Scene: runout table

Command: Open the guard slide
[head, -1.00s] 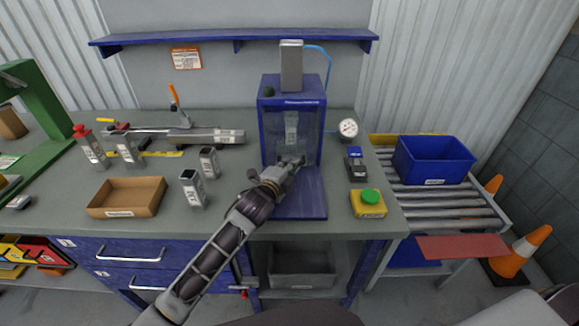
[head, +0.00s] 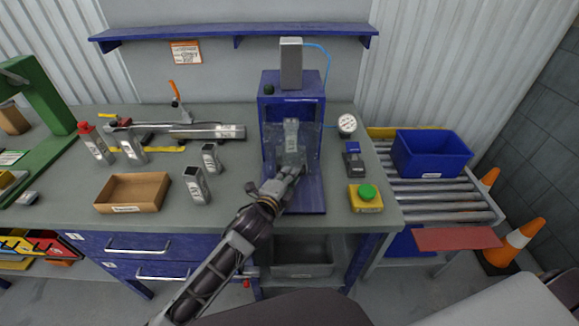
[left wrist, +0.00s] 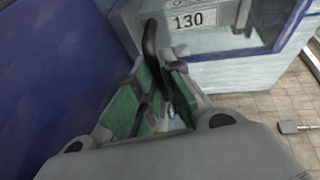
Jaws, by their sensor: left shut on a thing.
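The guard slide (head: 273,141) is a clear panel at the front of the blue press (head: 291,82) in the head view. A grey part with a label shows through it. My left gripper (head: 292,172) is at the lower part of the guard, above the press's blue base plate. In the left wrist view my left gripper (left wrist: 160,90) has green-padded fingers shut on a dark curved handle (left wrist: 150,38). Behind it a label reading 130 shows. The fingers partly hide the handle. My right gripper is not in view.
A yellow box with a green button (head: 366,203) and a small black and blue device (head: 354,162) stand right of the press. A cardboard tray (head: 132,207) and labelled grey blocks (head: 197,187) stand left. A pressure gauge (head: 346,124) is beside the press.

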